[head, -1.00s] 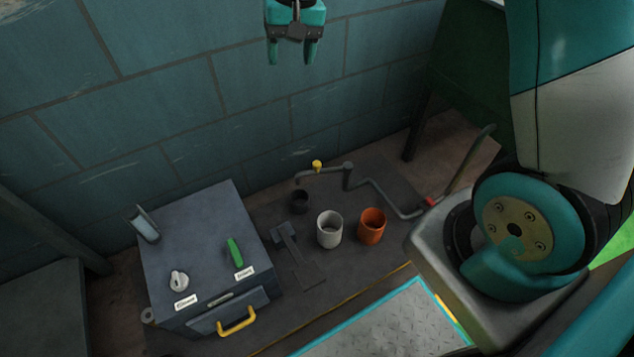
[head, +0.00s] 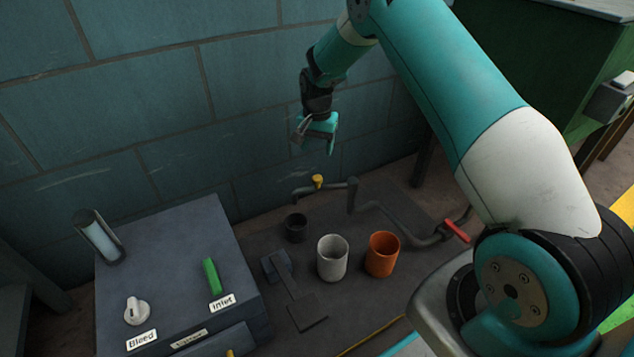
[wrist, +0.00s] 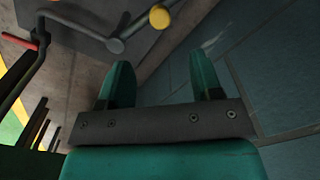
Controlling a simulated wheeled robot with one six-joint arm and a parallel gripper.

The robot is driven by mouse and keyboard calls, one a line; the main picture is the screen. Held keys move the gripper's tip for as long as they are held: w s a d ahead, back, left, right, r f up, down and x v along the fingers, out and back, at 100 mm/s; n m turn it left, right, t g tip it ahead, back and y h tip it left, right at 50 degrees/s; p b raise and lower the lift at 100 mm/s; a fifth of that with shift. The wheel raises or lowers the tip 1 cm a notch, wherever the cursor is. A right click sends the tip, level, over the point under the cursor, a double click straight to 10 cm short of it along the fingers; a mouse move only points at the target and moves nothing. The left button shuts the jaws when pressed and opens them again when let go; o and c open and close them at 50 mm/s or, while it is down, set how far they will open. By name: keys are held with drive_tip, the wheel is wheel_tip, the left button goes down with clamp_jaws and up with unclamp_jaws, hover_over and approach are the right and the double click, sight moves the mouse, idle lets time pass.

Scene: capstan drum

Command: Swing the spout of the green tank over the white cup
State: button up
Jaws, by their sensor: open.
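The white cup (head: 333,259) stands upright on the dark floor plate in the head view, left of an orange cup (head: 382,255). A grey jointed spout (head: 334,185) with a yellow knob (head: 318,181) runs behind the cups. Its free end hangs near a small dark cup (head: 296,227), left of the white cup. A green tank (head: 560,60) shows at the upper right; where the pipe joins it is hidden. My gripper (head: 318,142) is open and empty, above the yellow knob and apart from it. In the wrist view, the knob (wrist: 159,16) lies beyond the open fingers (wrist: 160,65).
A grey box (head: 165,275) with a bleed knob (head: 136,311) and green inlet lever (head: 212,277) stands at the left. A red handle (head: 457,231) is on the pipe at the right. A pedal (head: 308,311) lies before the white cup. The blue wall is close behind.

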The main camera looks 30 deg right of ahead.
sight(317, 177)
wheel_tip(317, 177, down, 11)
drive_tip(key=b, duration=0.4)
